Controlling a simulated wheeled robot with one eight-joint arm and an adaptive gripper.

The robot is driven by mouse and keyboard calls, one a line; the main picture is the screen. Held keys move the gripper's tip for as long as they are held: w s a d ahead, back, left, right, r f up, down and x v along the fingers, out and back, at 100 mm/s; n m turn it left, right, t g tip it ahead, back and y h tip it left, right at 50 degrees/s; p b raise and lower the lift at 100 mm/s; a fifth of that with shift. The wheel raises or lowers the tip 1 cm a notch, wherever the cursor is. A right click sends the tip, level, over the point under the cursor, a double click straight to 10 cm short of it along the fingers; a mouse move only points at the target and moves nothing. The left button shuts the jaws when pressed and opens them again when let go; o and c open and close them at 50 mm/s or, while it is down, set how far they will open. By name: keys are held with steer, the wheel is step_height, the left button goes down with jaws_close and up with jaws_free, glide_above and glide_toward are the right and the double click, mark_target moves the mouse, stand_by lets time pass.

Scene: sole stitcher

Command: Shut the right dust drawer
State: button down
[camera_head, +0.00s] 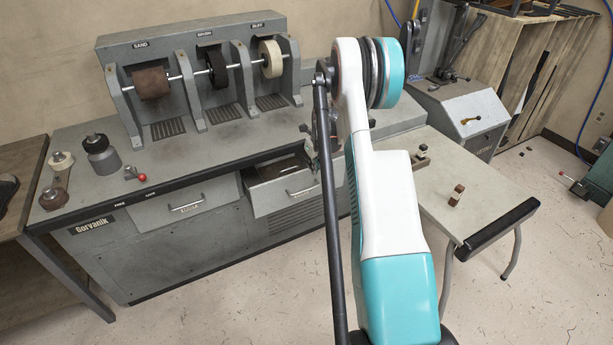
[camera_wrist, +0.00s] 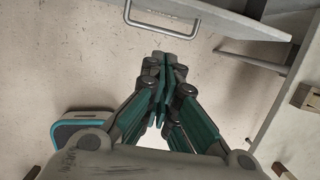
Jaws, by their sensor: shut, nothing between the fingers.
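The right dust drawer (camera_head: 296,191) is a grey drawer with a bar handle, pulled out from the front of the grey machine, and its open top shows a dark inside. Its right end is hidden behind my arm in the head view. In the wrist view a drawer front with a bar handle (camera_wrist: 163,22) shows at the top edge, ahead of my fingertips. My gripper (camera_wrist: 167,62) is shut and empty, pointing toward that handle with floor visible below. A gap shows in the picture between fingertips and handle. In the head view my gripper is mostly hidden by my arm.
The left drawer (camera_head: 187,206) looks closer to flush with the machine. A side table (camera_head: 490,205) with small brown blocks (camera_head: 456,195) stands to the right; its near edge borders my gripper's right in the wrist view. The machine top (camera_head: 225,140) carries wheels. Floor in front is clear.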

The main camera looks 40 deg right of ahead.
mark_target(307, 176)
steer(key=shift+w+d+f+b, duration=0.3)
steer(key=shift+w+f+b, duration=0.6)
steer(key=shift+f, duration=0.75)
steer(key=shift+w+d+f+b, duration=0.25)
steer(key=shift+w+f+b, duration=0.4)
steer(key=shift+w+f, duration=0.8)
steer(key=shift+w+d+f+b, duration=0.3)
steer(key=shift+w+f+b, duration=0.45)
steer(key=shift+f, duration=1.15)
